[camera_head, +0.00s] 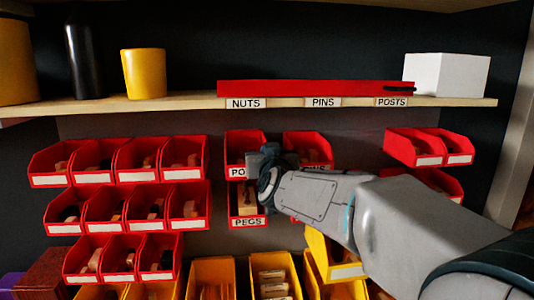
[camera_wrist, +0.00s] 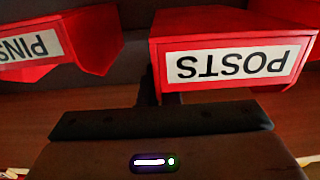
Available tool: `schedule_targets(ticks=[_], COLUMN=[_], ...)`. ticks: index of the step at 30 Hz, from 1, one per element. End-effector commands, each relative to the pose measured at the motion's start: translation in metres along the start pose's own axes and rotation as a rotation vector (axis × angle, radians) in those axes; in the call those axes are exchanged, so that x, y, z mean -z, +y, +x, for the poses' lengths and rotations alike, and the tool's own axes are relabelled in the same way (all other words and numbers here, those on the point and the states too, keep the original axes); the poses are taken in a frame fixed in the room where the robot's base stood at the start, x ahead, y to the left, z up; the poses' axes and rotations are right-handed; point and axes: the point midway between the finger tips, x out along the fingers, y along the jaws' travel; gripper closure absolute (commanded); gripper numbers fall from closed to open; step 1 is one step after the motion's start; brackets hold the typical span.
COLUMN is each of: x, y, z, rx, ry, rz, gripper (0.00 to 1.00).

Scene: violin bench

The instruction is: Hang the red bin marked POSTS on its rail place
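The red POSTS bin (camera_head: 243,139) is in the upper row, roughly below the NUTS shelf label (camera_head: 246,103). My gripper (camera_head: 262,160) is in front of it and covers part of its label. In the wrist view the POSTS bin (camera_wrist: 232,35) appears upside down, its label in full view just beyond the dark gripper body (camera_wrist: 160,120). The fingertips are mostly hidden, so I cannot tell whether they touch the bin or are open. The POSTS shelf label (camera_head: 391,102) is farther right, with a bare stretch of wall (camera_head: 358,148) below and left of it.
The red PINS bin (camera_head: 307,142) is right of the POSTS bin; the PEGS bin (camera_head: 247,212) is below. Other red bins (camera_head: 162,155) hang left and right (camera_head: 412,147). Yellow bins (camera_head: 212,275) stand below. The shelf (camera_head: 190,103) runs above, carrying a long red bar (camera_head: 300,88).

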Motion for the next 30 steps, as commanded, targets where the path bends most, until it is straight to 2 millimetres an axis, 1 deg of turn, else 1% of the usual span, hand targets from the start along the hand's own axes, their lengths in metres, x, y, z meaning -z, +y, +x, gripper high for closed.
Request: schedule_targets(ticks=[30], x=[0.002], y=[0.0], z=[-0.06], rx=[0.0], ry=[0.002], rz=[0.001], gripper=[1.0])
